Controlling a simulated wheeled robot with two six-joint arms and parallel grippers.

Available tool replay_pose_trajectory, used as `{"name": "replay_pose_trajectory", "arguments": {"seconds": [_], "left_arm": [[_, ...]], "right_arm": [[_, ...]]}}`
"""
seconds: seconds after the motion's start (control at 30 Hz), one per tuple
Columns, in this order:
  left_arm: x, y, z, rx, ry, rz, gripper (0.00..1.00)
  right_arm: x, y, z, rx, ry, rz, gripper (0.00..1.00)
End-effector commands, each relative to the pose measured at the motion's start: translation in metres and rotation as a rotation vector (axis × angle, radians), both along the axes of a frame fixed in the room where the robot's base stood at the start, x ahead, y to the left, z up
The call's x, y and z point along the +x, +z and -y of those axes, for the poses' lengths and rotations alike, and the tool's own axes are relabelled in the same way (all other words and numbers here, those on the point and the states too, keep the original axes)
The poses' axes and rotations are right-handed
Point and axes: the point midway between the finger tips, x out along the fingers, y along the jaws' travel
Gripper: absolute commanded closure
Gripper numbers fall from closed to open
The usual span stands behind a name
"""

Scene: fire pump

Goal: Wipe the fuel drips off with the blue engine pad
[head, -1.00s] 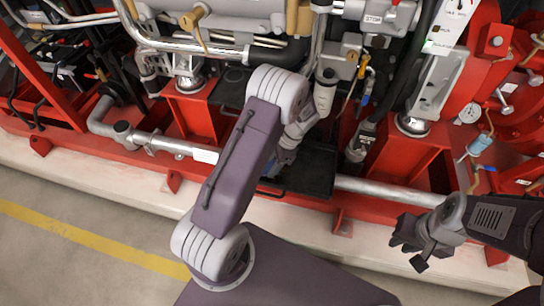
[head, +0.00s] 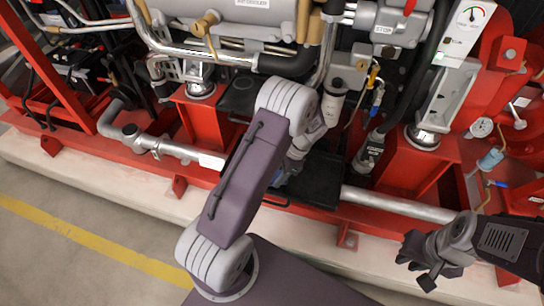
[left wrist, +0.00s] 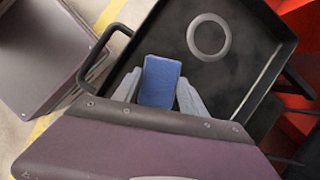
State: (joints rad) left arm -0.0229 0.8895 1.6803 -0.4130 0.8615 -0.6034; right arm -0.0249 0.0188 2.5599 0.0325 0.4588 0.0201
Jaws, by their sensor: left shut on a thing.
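The blue engine pad (left wrist: 161,78) sits between the two grey fingers of my left gripper (left wrist: 158,88), which is shut on it. In the left wrist view the pad is over the near part of a black tray (left wrist: 255,85); I cannot tell whether it touches the floor. A pale grey ring (left wrist: 208,37) shows on the tray floor beyond the pad. In the head view the tray (head: 322,178) lies low in the red frame, and my left arm hides most of the gripper and pad. I make out no clear fuel drips. My right gripper (head: 415,267) is open and empty at the lower right.
The red engine frame (head: 207,120) rises behind the tray, with pipes, hoses and valves above it. A grey pipe (head: 400,205) runs along the frame to the tray's right. The tray has a black side handle (left wrist: 100,55). Floor (head: 70,260) at lower left is clear.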

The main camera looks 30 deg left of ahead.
Motion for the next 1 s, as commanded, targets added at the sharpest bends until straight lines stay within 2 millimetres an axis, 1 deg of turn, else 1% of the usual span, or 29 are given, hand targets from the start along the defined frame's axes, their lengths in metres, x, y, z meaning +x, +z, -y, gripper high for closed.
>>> {"name": "replay_pose_trajectory", "arguments": {"seconds": [0.03, 0.07, 0.17, 0.27, 0.8, 1.0], "left_arm": [[0.0, 0.006, 0.0, 0.0, 0.0, 0.0, 0.83], [0.0, 0.008, 0.001, 0.0, 0.0, -0.001, 0.83], [0.0, 0.029, 0.002, 0.0, 0.0, 0.003, 0.83], [-0.001, 0.035, 0.002, 0.0, 0.001, 0.0, 0.83], [-0.003, 0.079, 0.007, 0.0, 0.004, 0.0, 0.83], [-0.003, 0.082, 0.008, 0.0, 0.005, 0.0, 0.83]], "right_arm": [[0.0, 0.008, 0.0, 0.0, 0.0, 0.0, 0.8], [0.0, 0.011, 0.0, 0.0, 0.0, 0.0, 0.8], [0.0, 0.021, 0.0, 0.0, 0.0, 0.0, 0.8], [0.0, 0.03, 0.0, 0.0, 0.0, 0.0, 0.8], [0.0, 0.077, 0.0, 0.0, 0.0, 0.0, 0.8], [0.0, 0.08, 0.0, 0.0, 0.0, 0.0, 0.8]]}}
